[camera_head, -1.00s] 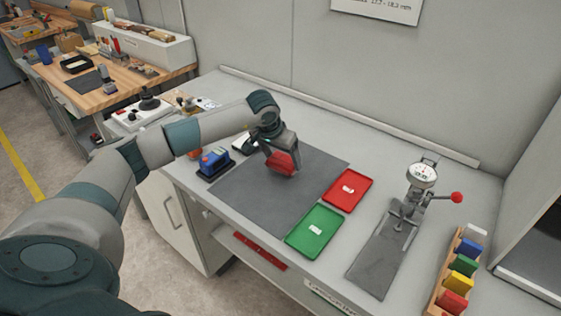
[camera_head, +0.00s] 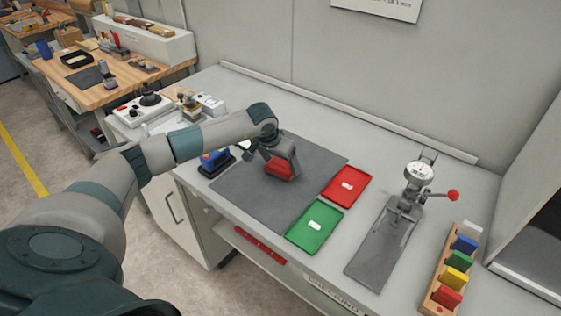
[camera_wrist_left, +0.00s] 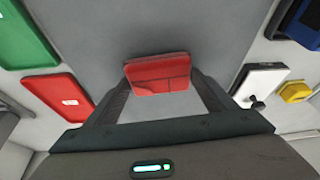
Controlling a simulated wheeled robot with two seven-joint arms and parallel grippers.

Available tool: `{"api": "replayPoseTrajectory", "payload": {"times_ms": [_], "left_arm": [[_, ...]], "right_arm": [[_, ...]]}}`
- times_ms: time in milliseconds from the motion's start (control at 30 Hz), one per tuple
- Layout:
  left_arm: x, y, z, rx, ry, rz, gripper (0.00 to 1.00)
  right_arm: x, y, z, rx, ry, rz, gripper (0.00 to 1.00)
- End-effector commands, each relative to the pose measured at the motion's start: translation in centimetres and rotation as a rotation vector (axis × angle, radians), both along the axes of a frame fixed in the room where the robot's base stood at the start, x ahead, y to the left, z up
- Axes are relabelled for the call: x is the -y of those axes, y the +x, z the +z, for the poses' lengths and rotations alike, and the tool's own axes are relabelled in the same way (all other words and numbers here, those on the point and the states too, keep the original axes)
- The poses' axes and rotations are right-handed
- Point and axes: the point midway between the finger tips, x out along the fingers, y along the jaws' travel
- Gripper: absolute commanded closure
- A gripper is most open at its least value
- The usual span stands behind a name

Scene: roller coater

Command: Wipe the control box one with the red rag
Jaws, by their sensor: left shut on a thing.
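My left gripper (camera_head: 268,158) is shut on the red rag (camera_head: 279,170), which looks like a thick folded pad. It holds the rag at or just above the dark grey mat; I cannot tell if they touch. In the left wrist view the rag (camera_wrist_left: 158,74) sits between the fingertips (camera_wrist_left: 160,88). A white box with a black knob (camera_wrist_left: 259,80) is at the right of that view, apart from the rag. Another white box with a black knob (camera_head: 143,110) stands at the bench's far left. I cannot tell which is control box one. My right gripper is not in view.
The mat (camera_head: 235,190) is otherwise clear. A red tray (camera_head: 335,192) and a green tray (camera_head: 303,235) lie right of it. A blue device (camera_head: 208,163), partly behind my arm, is at its left. A dial gauge stand (camera_head: 415,190) and a rack of coloured blocks (camera_head: 462,245) are farther right.

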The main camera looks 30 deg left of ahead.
Motion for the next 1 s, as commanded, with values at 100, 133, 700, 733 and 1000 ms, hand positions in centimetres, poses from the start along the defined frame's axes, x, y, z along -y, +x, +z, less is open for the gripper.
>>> {"api": "replayPoseTrajectory", "payload": {"times_ms": [100, 133, 700, 733, 1000], "left_arm": [[0.0, 0.0, 0.0, 0.0, 0.0, 0.0, 0.4], [0.0, 0.0, -0.1, 0.0, 0.0, 0.0, 0.4], [0.0, 0.0, -0.3, 0.0, 0.0, 0.0, 0.04], [0.0, 0.0, -0.3, 0.0, 0.0, 0.0, 0.04], [0.0, 0.0, -0.1, 0.0, -0.001, 0.001, 0.04]], "right_arm": [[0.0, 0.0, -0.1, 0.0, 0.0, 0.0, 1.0], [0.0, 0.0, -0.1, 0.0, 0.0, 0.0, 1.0], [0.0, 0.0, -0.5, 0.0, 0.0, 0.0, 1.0], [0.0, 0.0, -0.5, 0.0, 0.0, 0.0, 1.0], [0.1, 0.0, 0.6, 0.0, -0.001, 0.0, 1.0]]}}
